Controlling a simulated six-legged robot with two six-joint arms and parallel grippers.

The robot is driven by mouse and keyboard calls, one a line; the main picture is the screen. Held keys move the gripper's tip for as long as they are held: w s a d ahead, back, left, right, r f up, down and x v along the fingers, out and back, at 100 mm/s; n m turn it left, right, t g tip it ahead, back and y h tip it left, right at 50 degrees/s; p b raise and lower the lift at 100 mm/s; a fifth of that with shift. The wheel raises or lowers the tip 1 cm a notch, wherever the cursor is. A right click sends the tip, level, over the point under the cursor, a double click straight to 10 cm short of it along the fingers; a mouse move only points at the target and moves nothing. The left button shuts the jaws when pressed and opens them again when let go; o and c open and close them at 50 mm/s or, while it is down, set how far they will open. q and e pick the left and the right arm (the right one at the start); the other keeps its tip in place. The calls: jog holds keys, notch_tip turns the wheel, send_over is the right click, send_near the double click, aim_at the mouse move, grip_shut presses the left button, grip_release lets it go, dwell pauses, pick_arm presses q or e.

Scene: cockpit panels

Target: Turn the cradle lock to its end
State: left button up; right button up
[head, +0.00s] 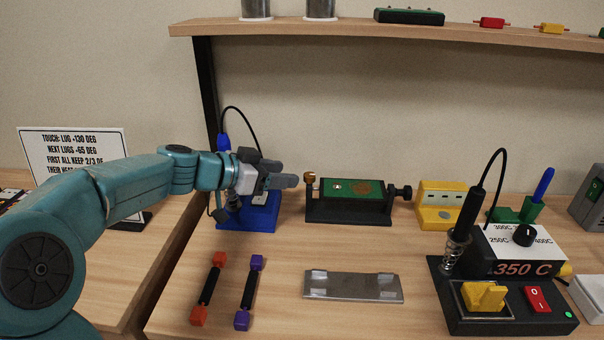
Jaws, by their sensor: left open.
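A black cradle (335,213) stands on the table near the middle of the head view and holds a green circuit board (352,188). A brass-coloured knob (310,178) is at its left end and a black knob (403,191) at its right end. I cannot tell which of these is the cradle lock. My left gripper (290,181) comes in from the left, open, with its fingertips pointing right just short of the brass knob. They look apart from it, though depth is hard to judge. My right gripper is not in view.
A blue stand (262,216) is below and behind my left gripper. A grey plate (352,287) and two coloured-end rods lie in front. A soldering station (505,250) and a yellow holder (438,205) are at the right. A shelf (400,35) runs above. Bare table lies between plate and cradle.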

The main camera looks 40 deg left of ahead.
aim_at(307, 175)
pick_arm(q)
jog(key=x, duration=0.6)
jog(key=shift+w+d+f, duration=0.1)
jog(key=shift+w, duration=0.1)
grip_shut()
